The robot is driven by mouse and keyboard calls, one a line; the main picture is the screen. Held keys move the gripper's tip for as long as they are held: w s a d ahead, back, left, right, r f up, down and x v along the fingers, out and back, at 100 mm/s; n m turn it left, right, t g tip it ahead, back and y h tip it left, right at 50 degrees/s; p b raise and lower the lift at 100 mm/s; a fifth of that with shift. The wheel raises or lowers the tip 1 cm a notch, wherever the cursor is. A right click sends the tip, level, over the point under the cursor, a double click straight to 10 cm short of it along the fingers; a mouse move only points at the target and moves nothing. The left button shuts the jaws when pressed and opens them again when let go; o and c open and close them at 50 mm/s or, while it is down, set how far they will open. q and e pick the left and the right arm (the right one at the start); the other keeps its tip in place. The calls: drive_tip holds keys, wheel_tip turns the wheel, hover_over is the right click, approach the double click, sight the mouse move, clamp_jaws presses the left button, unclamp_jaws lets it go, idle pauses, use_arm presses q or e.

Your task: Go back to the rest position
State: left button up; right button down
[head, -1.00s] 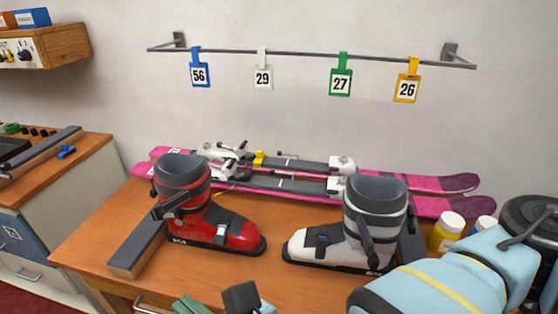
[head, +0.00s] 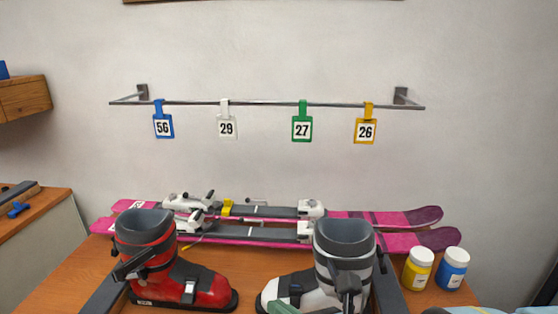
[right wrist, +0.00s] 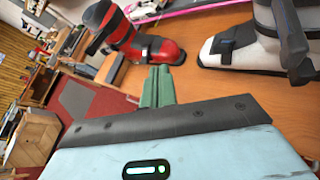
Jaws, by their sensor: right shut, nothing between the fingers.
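My right gripper shows in the right wrist view (right wrist: 157,88) with its two green fingers together and nothing between them. In the head view only its green fingertips (head: 284,307) show at the bottom edge, in front of the white boot. The rest of that gripper is mostly below the picture. My left gripper is in neither view.
The wooden bench (head: 75,280) carries a red ski boot (head: 205,283), a white ski boot (head: 292,287) and pink skis (head: 385,219) behind them. Yellow (head: 417,275) and blue (head: 453,274) jars stand at right. Numbered tags hang from a wall rail (head: 260,103).

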drive_tip(key=s+d+f+m+g, duration=0.1)
drive_tip(key=s+d+f+m, duration=0.15)
drive_tip(key=f+m, duration=0.45)
drive_tip(key=s+d+f+m+h, duration=0.1)
drive_tip(key=d+f+m, duration=0.2)
drive_tip(key=f+m, duration=0.35)
drive_tip(key=s+d+f+m+g, duration=0.1)
drive_tip(key=s+d+f+m, duration=0.15)
drive_tip(key=f+m, duration=0.5)
drive_tip(key=s+d+f+m+g+h, duration=0.1)
drive_tip(key=s+d+f+m+h, duration=0.3)
drive_tip(key=s+d+f, duration=0.55)
drive_tip(key=s+d+f+m+g+h, duration=0.1)
drive_tip(key=s+d+f+m, duration=0.55)
drive_tip(key=s+d, duration=0.6)
drive_tip(key=a+m, duration=0.6)
drive_tip(key=a, duration=0.4)
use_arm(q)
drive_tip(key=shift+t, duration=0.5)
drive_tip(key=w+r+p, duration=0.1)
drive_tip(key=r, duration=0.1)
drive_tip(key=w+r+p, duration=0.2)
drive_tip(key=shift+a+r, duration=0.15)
use_arm(e)
drive_tip(key=shift+n+t, duration=0.25)
drive_tip(key=shift+t, duration=0.65)
drive_tip(key=w+r, duration=0.3)
drive_tip(key=r, duration=0.1)
drive_tip(key=shift+w, duration=0.15)
drive_tip(key=shift+f, duration=0.1)
